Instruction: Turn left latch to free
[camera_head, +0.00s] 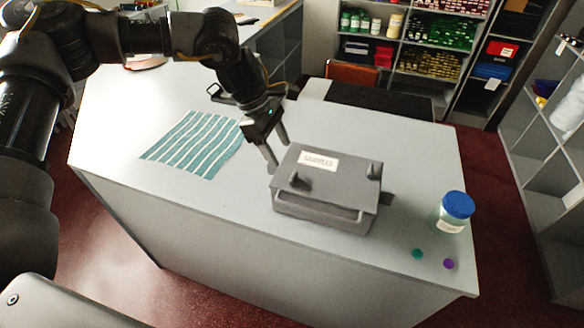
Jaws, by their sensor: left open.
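A grey box (325,205) with a flat lid and a white label (318,161) sits on the counter. Two dark latch knobs stand on the lid: the left latch (299,180) near the front left and the right latch (374,170) near the right edge. My left gripper (278,155) is open and points down at the box's back left corner, behind and left of the left latch. Its fingers are apart with nothing seen between them. I cannot tell whether a fingertip touches the box. My right gripper is not in view.
A striped teal cloth (195,143) lies left of the box on the white counter (215,225). A jar with a blue lid (455,211), a teal disc (417,253) and a purple disc (449,264) are at the right. Shelves (440,35) stand behind.

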